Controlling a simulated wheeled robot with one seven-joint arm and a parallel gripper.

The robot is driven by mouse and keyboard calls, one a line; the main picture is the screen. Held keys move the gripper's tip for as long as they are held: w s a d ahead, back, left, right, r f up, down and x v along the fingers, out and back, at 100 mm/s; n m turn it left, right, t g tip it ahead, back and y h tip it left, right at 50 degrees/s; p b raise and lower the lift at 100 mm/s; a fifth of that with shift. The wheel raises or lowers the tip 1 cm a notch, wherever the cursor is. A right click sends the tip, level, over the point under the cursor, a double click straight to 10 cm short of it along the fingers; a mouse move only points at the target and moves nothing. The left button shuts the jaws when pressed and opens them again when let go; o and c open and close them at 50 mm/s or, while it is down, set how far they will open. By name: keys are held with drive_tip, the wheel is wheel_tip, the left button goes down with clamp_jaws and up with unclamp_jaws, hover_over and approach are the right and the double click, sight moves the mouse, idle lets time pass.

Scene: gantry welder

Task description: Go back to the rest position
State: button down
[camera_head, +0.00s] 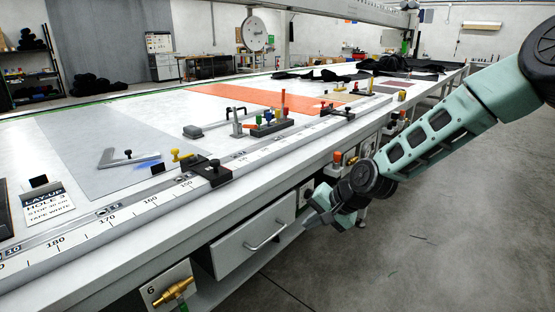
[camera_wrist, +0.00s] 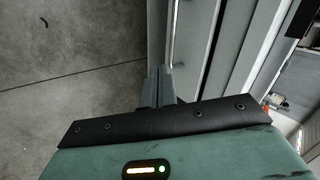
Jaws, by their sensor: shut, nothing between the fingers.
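My gripper (camera_head: 318,222) is at the end of my green arm, beside the front of the long table (camera_head: 120,287) and below its top edge. It is close to the right of the drawer (camera_head: 254,240) with the bar handle. In the wrist view my gripper (camera_wrist: 160,72) points down past the table front, and its two fingers are together. Nothing is held between them. The gap between the fingertips and the table front is hard to judge.
The tabletop carries a ruler rail with a black stop (camera_head: 212,174), an L-shaped square (camera_head: 130,158), a rack of coloured tools (camera_head: 268,124) and a lay-up sign (camera_head: 45,202). A brass valve (camera_head: 172,293) juts from the front at lower left.

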drive_tip(key=s+a+r+n+g+h+p, duration=0.15)
drive_tip(key=s+r+n, duration=0.3)
drive_tip(key=s, duration=0.45)
drive_tip(key=s+a+r+n+g+h+p, duration=0.1)
drive_tip(key=s+a+r+n+g+h, duration=0.15)
drive_tip(key=s+r, duration=0.45)
drive_tip(key=s+d+r+n+h+p, duration=0.1)
drive_tip(key=s+d+r+n, duration=0.1)
drive_tip(key=s, duration=0.7)
drive_tip(key=s+d+r+n+p, duration=0.2)
drive_tip(key=s+d+r+n, duration=0.1)
drive_tip(key=s, duration=0.6)
drive_tip(key=shift+s+d+n+g+h, duration=0.2)
drive_tip(key=shift+s+n+g+h, duration=0.1)
drive_tip(key=shift+s+n+h, duration=0.15)
drive_tip(key=shift+w, duration=0.1)
